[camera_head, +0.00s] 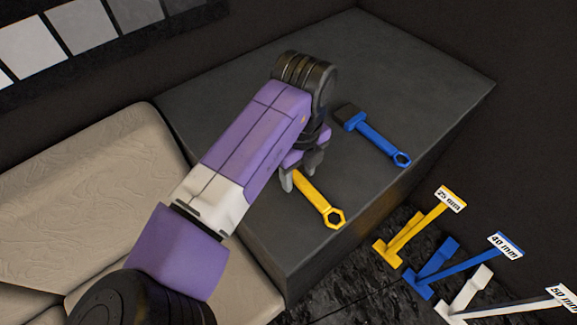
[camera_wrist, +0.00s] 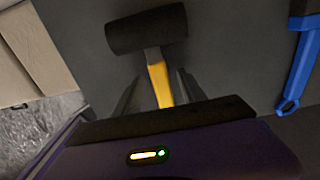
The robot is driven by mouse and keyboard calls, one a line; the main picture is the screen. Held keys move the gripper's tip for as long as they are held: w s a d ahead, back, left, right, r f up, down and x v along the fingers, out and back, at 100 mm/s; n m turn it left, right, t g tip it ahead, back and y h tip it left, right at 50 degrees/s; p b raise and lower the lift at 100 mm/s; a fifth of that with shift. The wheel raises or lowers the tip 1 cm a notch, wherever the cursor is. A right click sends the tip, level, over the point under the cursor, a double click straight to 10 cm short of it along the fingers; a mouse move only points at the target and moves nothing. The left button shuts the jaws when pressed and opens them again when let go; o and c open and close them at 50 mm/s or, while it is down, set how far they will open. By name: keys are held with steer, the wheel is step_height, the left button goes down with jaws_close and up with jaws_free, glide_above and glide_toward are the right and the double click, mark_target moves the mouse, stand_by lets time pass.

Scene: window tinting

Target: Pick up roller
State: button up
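A roller with a dark cylindrical head (camera_wrist: 147,29) and a yellow handle (camera_head: 319,201) lies on the dark grey bench top. Its head is hidden behind my arm in the head view. The handle also shows in the wrist view (camera_wrist: 159,82), between my fingers. My gripper (camera_head: 299,176) is open, pointing down at the handle, with one finger on each side and visible gaps in the wrist view. Another tool with a blue handle (camera_head: 379,142) and a dark head lies farther right on the same bench.
The dark bench (camera_head: 235,75) is otherwise clear. A beige cushioned seat (camera_head: 85,190) adjoins it at left. Below the bench's right side stand a yellow holder (camera_head: 405,233) labelled 25 mm, a blue one (camera_head: 440,267) labelled 40 mm and a white one (camera_head: 470,298) labelled 50 mm.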

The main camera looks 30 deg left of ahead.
mark_target(298, 177)
jaws_close()
steer(key=shift+r, duration=0.1)
step_height(298, 177, up, 20)
stand_by(0.6)
